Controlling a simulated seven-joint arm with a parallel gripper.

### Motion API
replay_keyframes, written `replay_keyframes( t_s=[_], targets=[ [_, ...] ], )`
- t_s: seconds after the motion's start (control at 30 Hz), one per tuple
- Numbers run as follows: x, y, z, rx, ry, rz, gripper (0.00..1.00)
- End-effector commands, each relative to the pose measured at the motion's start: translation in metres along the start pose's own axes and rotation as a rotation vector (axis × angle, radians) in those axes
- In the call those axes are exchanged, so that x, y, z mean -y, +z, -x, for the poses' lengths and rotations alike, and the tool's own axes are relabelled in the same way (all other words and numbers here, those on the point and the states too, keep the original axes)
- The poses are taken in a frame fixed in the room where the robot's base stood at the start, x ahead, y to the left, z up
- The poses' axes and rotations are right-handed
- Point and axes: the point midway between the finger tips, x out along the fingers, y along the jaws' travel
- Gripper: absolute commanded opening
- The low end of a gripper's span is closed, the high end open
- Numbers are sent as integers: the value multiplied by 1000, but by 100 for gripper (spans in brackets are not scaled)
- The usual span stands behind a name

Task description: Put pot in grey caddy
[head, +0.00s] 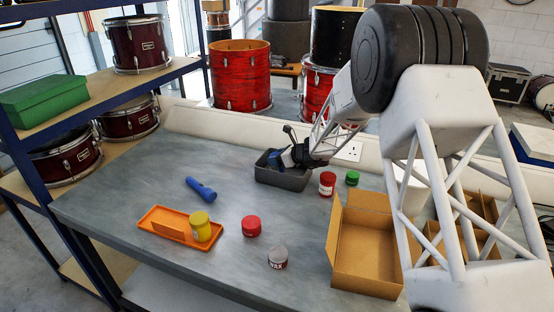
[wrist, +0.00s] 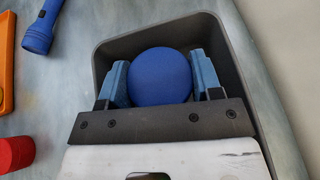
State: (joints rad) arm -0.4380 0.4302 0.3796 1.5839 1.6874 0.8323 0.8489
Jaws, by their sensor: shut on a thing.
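The grey caddy (head: 277,180) stands at the back of the bench, an open-topped dark tray. My gripper (head: 287,158) is over it, low at its opening. In the wrist view, the blue fingers of my gripper (wrist: 160,80) are shut on the sides of a pot with a round blue top (wrist: 160,72). The pot is within the outline of the caddy (wrist: 240,60), with the caddy's walls around it on the far side and to the sides. Whether its base touches the caddy floor is hidden. In the head view the gripper mostly hides the pot.
A blue torch (head: 201,190) lies left of the caddy. An orange tray (head: 165,226) holds a yellow pot (head: 200,227). A red pot (head: 251,226) and a wax pot (head: 277,258) stand in front. A red jar (head: 327,184), green-topped pot (head: 352,177) and cardboard box (head: 365,272) are right.

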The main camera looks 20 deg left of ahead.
Motion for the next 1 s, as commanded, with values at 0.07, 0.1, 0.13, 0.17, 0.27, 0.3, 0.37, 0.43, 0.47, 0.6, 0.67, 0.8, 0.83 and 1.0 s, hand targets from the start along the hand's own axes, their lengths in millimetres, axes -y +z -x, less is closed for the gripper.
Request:
replay_keyframes(
  t_s=[0.07, 0.1, 0.13, 0.17, 0.27, 0.3, 0.37, 0.43, 0.47, 0.6, 0.67, 0.8, 0.83, 1.0],
  targets=[
    [0, -3, -2, 0, 0, 1, 33],
    [0, -4, -2, 0, 0, 1, 33],
    [0, -4, -2, 0, 0, 1, 33],
    [0, -4, -2, 0, 0, 2, 33],
    [0, -4, -2, 0, 0, 1, 33],
    [0, -4, -2, 0, 0, 1, 33],
    [0, -4, -2, 0, 0, 1, 33],
    [0, -5, -2, 0, 0, 1, 33],
    [0, -6, -3, 0, 0, 1, 33],
    [0, -6, -3, 0, 0, 1, 71],
    [0, -6, -3, 0, 0, 1, 80],
    [0, -6, -3, 0, 0, 1, 85],
    [0, -6, -3, 0, 0, 1, 85],
    [0, -6, -3, 0, 0, 1, 85]
  ],
)
